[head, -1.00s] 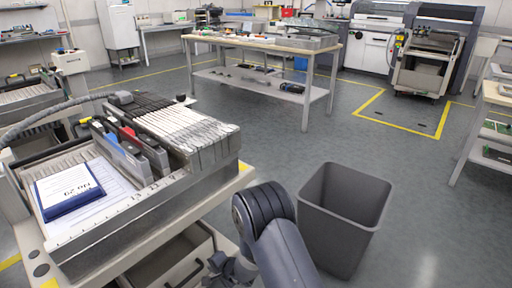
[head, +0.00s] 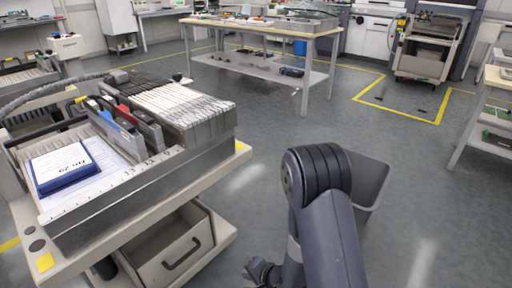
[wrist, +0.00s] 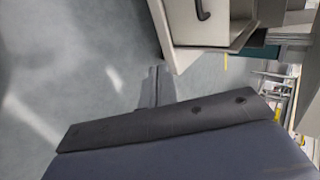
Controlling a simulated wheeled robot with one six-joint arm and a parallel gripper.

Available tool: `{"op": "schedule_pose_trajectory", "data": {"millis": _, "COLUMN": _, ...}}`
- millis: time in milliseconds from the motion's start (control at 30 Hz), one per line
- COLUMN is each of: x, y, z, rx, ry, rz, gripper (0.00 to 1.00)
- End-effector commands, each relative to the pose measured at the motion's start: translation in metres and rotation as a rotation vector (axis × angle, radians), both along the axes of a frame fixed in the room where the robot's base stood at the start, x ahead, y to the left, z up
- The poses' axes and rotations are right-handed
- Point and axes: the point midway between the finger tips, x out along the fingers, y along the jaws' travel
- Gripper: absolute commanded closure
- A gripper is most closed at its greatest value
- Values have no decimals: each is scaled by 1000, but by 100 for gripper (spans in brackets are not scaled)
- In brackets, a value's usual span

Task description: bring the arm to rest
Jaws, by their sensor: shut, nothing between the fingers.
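My gripper (wrist: 156,88) shows in the wrist view with its two fingers together and nothing between them, over bare grey floor and close to the trolley's side. In the head view part of my gripper (head: 262,271) shows low at the bottom edge, right of the trolley drawer and partly hidden by my arm. My dark arm link rises at the bottom right of centre, in front of the grey bin.
A feeder trolley (head: 215,180) stands at left with feeders, a blue-edged card box (head: 62,168) and an open drawer (head: 178,255). A grey bin (head: 372,183) stands behind my arm. A workbench (head: 262,33) is farther back. Floor at right is clear.

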Motion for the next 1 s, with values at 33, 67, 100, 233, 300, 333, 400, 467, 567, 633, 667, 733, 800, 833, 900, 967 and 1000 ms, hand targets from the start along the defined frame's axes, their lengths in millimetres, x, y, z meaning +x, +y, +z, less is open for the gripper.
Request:
{"op": "schedule_pose_trajectory", "data": {"millis": 33, "x": -5, "y": -6, "z": 11, "rx": 0, "ry": 1, "rz": -2, "gripper": 100}}
{"op": "schedule_pose_trajectory", "data": {"millis": 67, "x": -7, "y": -9, "z": 15, "rx": -1, "ry": 1, "rz": -1, "gripper": 100}}
{"op": "schedule_pose_trajectory", "data": {"millis": 100, "x": -11, "y": -13, "z": 19, "rx": 1, "ry": 1, "rz": -3, "gripper": 100}}
{"op": "schedule_pose_trajectory", "data": {"millis": 233, "x": -19, "y": -23, "z": 30, "rx": 0, "ry": 1, "rz": -2, "gripper": 100}}
{"op": "schedule_pose_trajectory", "data": {"millis": 300, "x": -23, "y": -27, "z": 34, "rx": 0, "ry": 1, "rz": -1, "gripper": 100}}
{"op": "schedule_pose_trajectory", "data": {"millis": 333, "x": -24, "y": -28, "z": 36, "rx": 0, "ry": 1, "rz": -1, "gripper": 100}}
{"op": "schedule_pose_trajectory", "data": {"millis": 400, "x": -26, "y": -30, "z": 38, "rx": 0, "ry": 1, "rz": -1, "gripper": 100}}
{"op": "schedule_pose_trajectory", "data": {"millis": 467, "x": -27, "y": -31, "z": 39, "rx": 0, "ry": 0, "rz": 0, "gripper": 100}}
{"op": "schedule_pose_trajectory", "data": {"millis": 567, "x": -27, "y": -32, "z": 39, "rx": 0, "ry": 0, "rz": 1, "gripper": 100}}
{"op": "schedule_pose_trajectory", "data": {"millis": 633, "x": -27, "y": -32, "z": 39, "rx": 0, "ry": 0, "rz": 1, "gripper": 100}}
{"op": "schedule_pose_trajectory", "data": {"millis": 667, "x": -27, "y": -32, "z": 38, "rx": 0, "ry": 0, "rz": 1, "gripper": 100}}
{"op": "schedule_pose_trajectory", "data": {"millis": 733, "x": -27, "y": -32, "z": 38, "rx": 0, "ry": 0, "rz": 1, "gripper": 100}}
{"op": "schedule_pose_trajectory", "data": {"millis": 800, "x": -27, "y": -32, "z": 38, "rx": 0, "ry": 0, "rz": 1, "gripper": 100}}
{"op": "schedule_pose_trajectory", "data": {"millis": 833, "x": -27, "y": -32, "z": 38, "rx": 0, "ry": -1, "rz": 1, "gripper": 100}}
{"op": "schedule_pose_trajectory", "data": {"millis": 900, "x": -26, "y": -32, "z": 39, "rx": -2, "ry": -2, "rz": -2, "gripper": 100}}
{"op": "schedule_pose_trajectory", "data": {"millis": 967, "x": -25, "y": -33, "z": 39, "rx": -6, "ry": -5, "rz": -5, "gripper": 100}}
{"op": "schedule_pose_trajectory", "data": {"millis": 1000, "x": -23, "y": -34, "z": 40, "rx": -8, "ry": -8, "rz": -8, "gripper": 100}}
